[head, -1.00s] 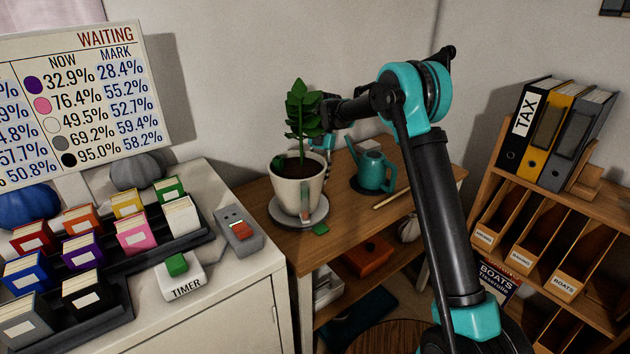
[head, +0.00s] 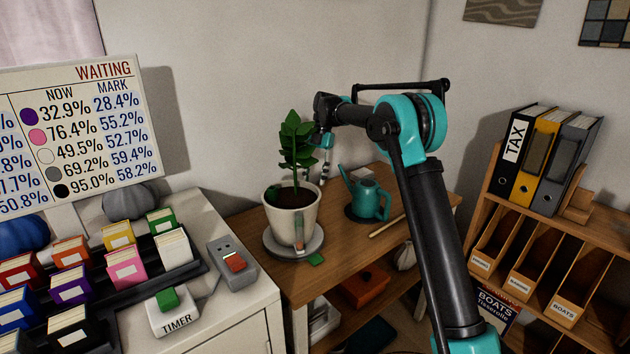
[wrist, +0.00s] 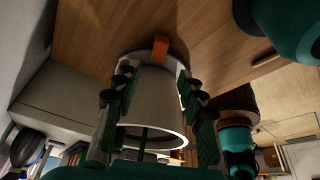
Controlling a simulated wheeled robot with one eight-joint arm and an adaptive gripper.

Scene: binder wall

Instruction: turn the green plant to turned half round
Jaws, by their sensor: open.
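The green plant (head: 295,145) stands upright in a white pot (head: 280,222) on a grey saucer (head: 272,248). A narrow stripe with an orange part marks the pot's front, and a green tab (head: 316,260) lies by the saucer. My gripper (head: 325,172) is open, fingers down, at the right of the leaves and above the pot's rim. In the wrist view its two fingers (wrist: 160,105) appear on either side of the pot (wrist: 155,95), holding nothing. How far they are from the pot is unclear. An orange patch (wrist: 160,47) shows at the pot's far end.
A teal watering can (head: 370,198) stands right of the pot on the wooden table (head: 290,275), with a stick (head: 387,226) beside it. A binder shelf (head: 485,215) stands at right.

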